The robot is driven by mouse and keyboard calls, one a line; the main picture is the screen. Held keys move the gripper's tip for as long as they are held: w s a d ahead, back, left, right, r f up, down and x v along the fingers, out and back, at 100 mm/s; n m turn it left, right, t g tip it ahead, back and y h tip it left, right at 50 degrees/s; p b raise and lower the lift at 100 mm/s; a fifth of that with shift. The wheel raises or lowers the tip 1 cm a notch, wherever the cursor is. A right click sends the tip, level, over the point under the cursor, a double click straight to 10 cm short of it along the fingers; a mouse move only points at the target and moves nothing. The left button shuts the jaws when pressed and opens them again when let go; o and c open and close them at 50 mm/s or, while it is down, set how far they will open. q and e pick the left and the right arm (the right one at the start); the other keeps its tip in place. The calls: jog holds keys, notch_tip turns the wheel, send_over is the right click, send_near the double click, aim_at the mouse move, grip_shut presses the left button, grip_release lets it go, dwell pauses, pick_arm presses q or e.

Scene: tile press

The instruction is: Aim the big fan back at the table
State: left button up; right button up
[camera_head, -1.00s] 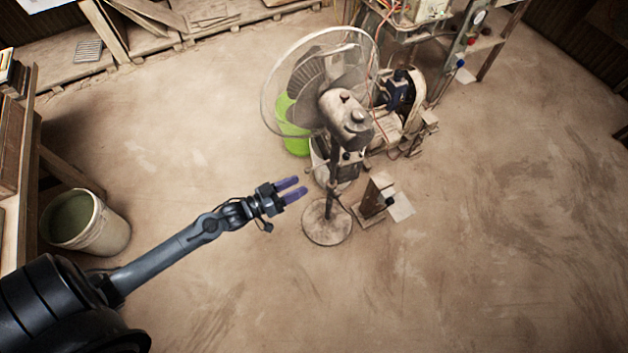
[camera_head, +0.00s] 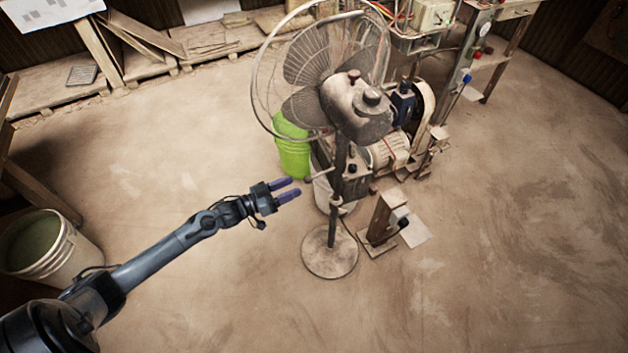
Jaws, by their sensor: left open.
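The big fan (camera_head: 355,105) stands upright on a pole with a round base (camera_head: 330,252). Its wire cage (camera_head: 262,80) faces up and to the left in the picture, and the motor housing shows toward me. My left gripper (camera_head: 289,189) is open and empty, with its two purple fingers pointing right toward the fan's pole, apart from it. My right gripper is not in view. I cannot tell which thing in view is the table that the task names.
A green bucket (camera_head: 293,155) stands behind the fan. A machine with a motor (camera_head: 390,150) and a wooden stand (camera_head: 382,222) are close to its right. A white bucket (camera_head: 68,255) is at the left. The floor at right is clear.

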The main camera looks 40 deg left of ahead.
aim_at(311, 179)
pick_arm(q)
jog(key=b+x, duration=0.2)
jog(key=x, duration=0.6)
jog(key=shift+b, duration=0.3)
jog(key=shift+w+d, duration=0.2)
jog(key=shift+w, duration=0.35)
grip_shut()
